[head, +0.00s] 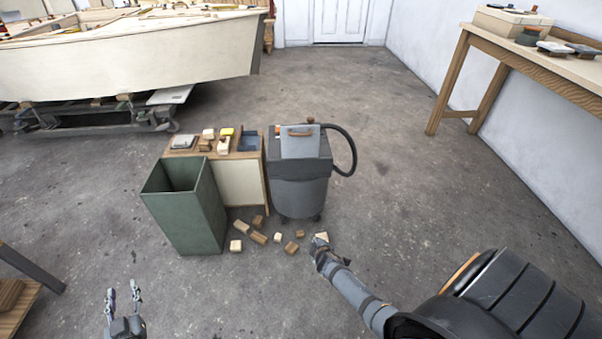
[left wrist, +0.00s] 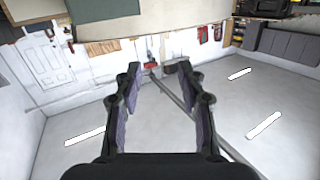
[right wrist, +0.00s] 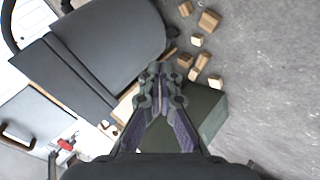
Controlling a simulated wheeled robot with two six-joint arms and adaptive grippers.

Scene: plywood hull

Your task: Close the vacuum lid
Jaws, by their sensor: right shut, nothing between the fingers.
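The grey shop vacuum (head: 300,190) stands on the floor at the middle, with a hose looping off its right side. Its lid (head: 298,146) is a lighter grey panel with a brown handle (head: 300,133) at the top. The lid appears to rise past the rear edge, but I cannot tell its exact angle. In the right wrist view the vacuum body (right wrist: 110,45) fills the upper left. My right gripper (head: 318,243) is shut and empty, in front of the vacuum and apart from it. My left gripper (head: 123,292) is open and empty at the lower left.
A green bin (head: 190,215) and a wooden cabinet (head: 240,183) stand left of the vacuum. Several wood blocks (head: 259,237) lie on the floor in front. A boat hull (head: 130,62) is at the back left, a workbench (head: 545,55) at the right. Floor right of the vacuum is clear.

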